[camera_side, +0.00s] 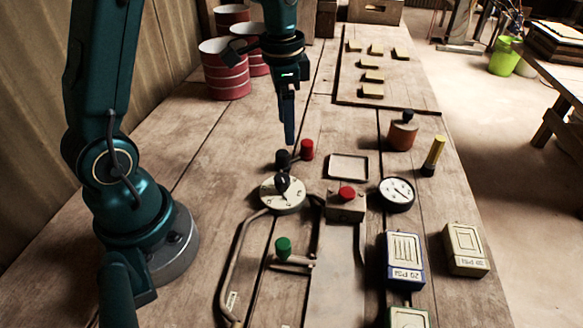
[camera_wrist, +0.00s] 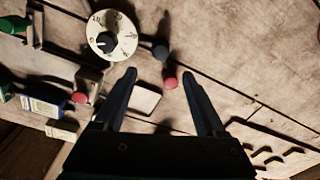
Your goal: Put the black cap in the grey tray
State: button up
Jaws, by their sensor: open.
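The black cap (camera_side: 283,158) stands on the bench just behind the dial, left of a red cap (camera_side: 307,149). In the wrist view the black cap (camera_wrist: 161,50) lies a little beyond the fingertips, and the red cap (camera_wrist: 170,82) shows between the fingers. The grey tray (camera_side: 348,167) is shallow, dark-rimmed and empty, to the right of the caps. In the wrist view the tray (camera_wrist: 146,100) shows beside the left finger. My gripper (camera_side: 289,140) points down above the caps, open and empty; its spread fingers show in the wrist view (camera_wrist: 159,74).
A dial (camera_side: 283,194) with a black knob and a box with a red button (camera_side: 346,203) stand nearer the camera. A gauge (camera_side: 397,194), an orange pot (camera_side: 402,133) and a yellow-black marker (camera_side: 434,156) stand right of the tray. Red cans (camera_side: 224,70) stand behind.

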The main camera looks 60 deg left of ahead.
aim_at(283, 153)
jog(key=shift+s+a+f+g, duration=0.15)
jog(key=shift+f, duration=0.35)
jog(key=shift+s+a+f+g, duration=0.1)
jog(key=shift+f+g, duration=0.05)
jog(key=shift+f, duration=2.75)
grip_shut()
